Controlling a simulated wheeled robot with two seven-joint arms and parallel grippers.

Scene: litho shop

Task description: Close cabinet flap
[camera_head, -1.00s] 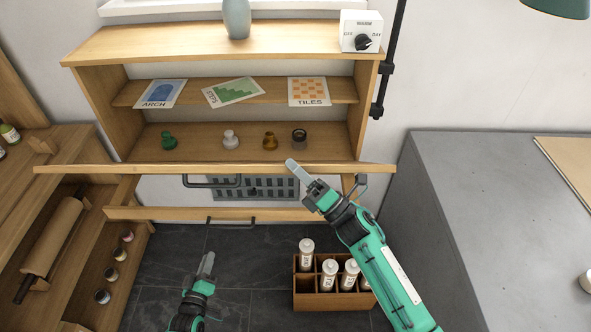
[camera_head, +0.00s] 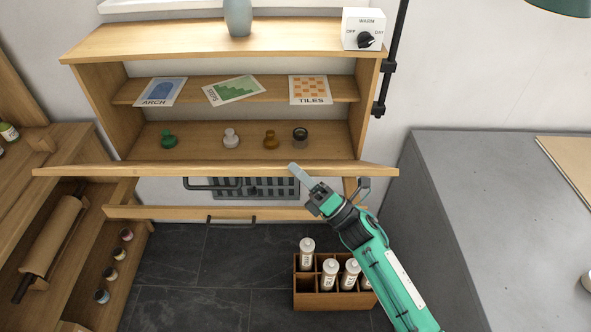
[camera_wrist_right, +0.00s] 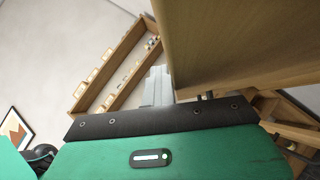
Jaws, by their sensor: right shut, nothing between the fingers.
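The cabinet (camera_head: 120,112) is open at the front, with its shelves showing. Its flap (camera_head: 130,169) is down, seen nearly edge-on as a long wooden strip in front of the lower shelf. My right gripper (camera_head: 295,172) is shut and empty, its fingertips overlapping the flap's front edge right of the middle. In the right wrist view a broad wooden panel, apparently the flap (camera_wrist_right: 240,40), lies right beside the gripper's fingers (camera_wrist_right: 158,88). I cannot tell whether they touch. My left gripper is out of view.
Cards (camera_head: 235,89) and small knobs (camera_head: 231,138) stand on the shelves. A vase (camera_head: 237,18) and a dial box (camera_head: 363,30) are on top. Below are an open drawer frame (camera_head: 160,213) and a bottle crate (camera_head: 315,300). A grey counter (camera_head: 480,220) is at right.

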